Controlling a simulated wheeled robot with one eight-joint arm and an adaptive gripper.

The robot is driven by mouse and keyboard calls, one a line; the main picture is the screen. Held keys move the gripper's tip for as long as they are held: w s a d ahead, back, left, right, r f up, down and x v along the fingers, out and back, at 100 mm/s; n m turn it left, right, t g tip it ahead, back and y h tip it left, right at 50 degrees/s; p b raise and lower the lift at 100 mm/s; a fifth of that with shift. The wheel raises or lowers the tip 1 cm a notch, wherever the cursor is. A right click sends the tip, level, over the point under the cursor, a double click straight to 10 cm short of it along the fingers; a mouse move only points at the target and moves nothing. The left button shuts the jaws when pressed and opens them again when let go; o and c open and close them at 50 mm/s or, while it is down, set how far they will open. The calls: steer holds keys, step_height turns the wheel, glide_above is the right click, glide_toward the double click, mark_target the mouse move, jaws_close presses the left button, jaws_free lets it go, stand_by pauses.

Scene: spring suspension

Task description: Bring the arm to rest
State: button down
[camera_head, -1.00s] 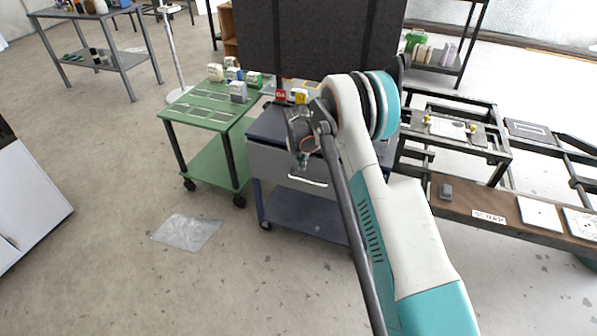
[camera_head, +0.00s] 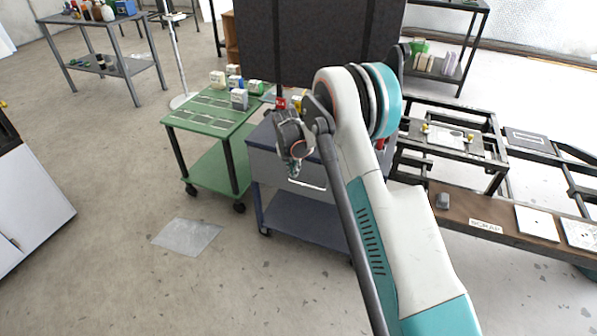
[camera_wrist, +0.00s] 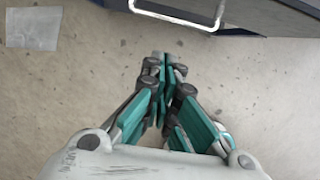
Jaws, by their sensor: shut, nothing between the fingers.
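My arm (camera_head: 372,200) rises from the bottom right of the head view and bends over at the top. My gripper (camera_head: 293,172) hangs at the arm's end, in front of the blue-grey drawer cart (camera_head: 262,170). In the wrist view my gripper (camera_wrist: 161,62) is shut and empty, its teal and dark fingers together above bare floor. The cart's white drawer handle (camera_wrist: 180,14) shows beyond the fingertips at the top of the wrist view. Part of the cart is hidden behind my arm.
A green cart (camera_head: 208,120) with several small boxes stands left of the drawer cart. A workbench with a brown board (camera_head: 462,204) and metal frames is on the right. A clear sheet (camera_head: 187,237) lies on the floor at left. Open floor surrounds it.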

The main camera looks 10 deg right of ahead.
steer(key=s+r+m+t+p, duration=0.1)
steer(key=s+r+m, duration=0.35)
steer(key=r, duration=0.65)
steer(key=s+r+m, duration=0.3)
steer(key=s+r, duration=0.2)
steer(key=r, duration=0.5)
steer(key=s+r+m+t, duration=0.1)
steer(key=s+r+m, duration=0.6)
steer(key=s+r, duration=0.35)
steer(key=s+m+t+y, duration=0.1)
steer(key=s+m+t, duration=0.2)
steer(key=s+m, duration=1.1)
steer(key=s, duration=1.1)
steer(key=shift+d+f+y, duration=0.2)
steer(key=shift+f+y, duration=0.1)
steer(key=shift+f, duration=0.05)
steer(key=shift+s, duration=0.1)
